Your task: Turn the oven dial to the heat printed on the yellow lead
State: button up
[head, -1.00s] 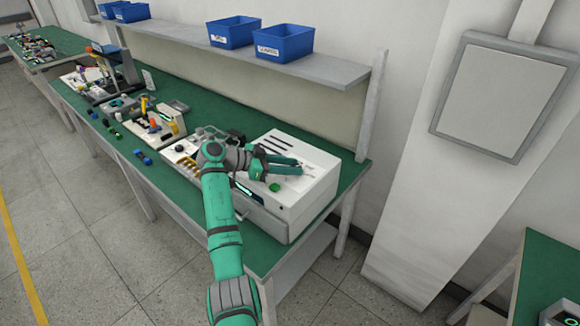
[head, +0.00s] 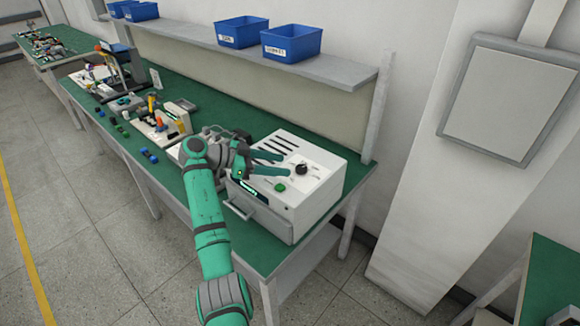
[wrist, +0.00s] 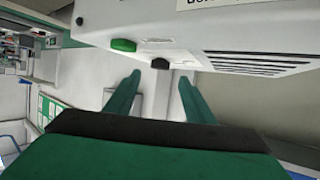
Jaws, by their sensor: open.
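The oven is a white box (head: 318,213) at the right end of the green bench. Its black dial (head: 302,170) stands on the top panel, with small markings around it too small to read. The oven also shows at the top of the wrist view (wrist: 235,30), with the dial (wrist: 160,63) seen edge-on. My gripper (head: 287,163) is open, its green fingers pointing toward the dial from the left, with the fingertips short of it in the head view. In the wrist view the gap between the fingers (wrist: 160,82) is empty and the dial lies beyond it. I see no yellow lead that I can identify.
A green button (head: 280,187) sits on the oven's top near the dial, with dark vent slots behind. A drawer handle (head: 238,210) is on the oven front. Several small parts and fixtures stand along the bench to the left. Blue bins (head: 291,44) stand on the shelf above.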

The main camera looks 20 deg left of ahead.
jog(key=shift+v, duration=2.05)
jog(key=shift+f, duration=0.1)
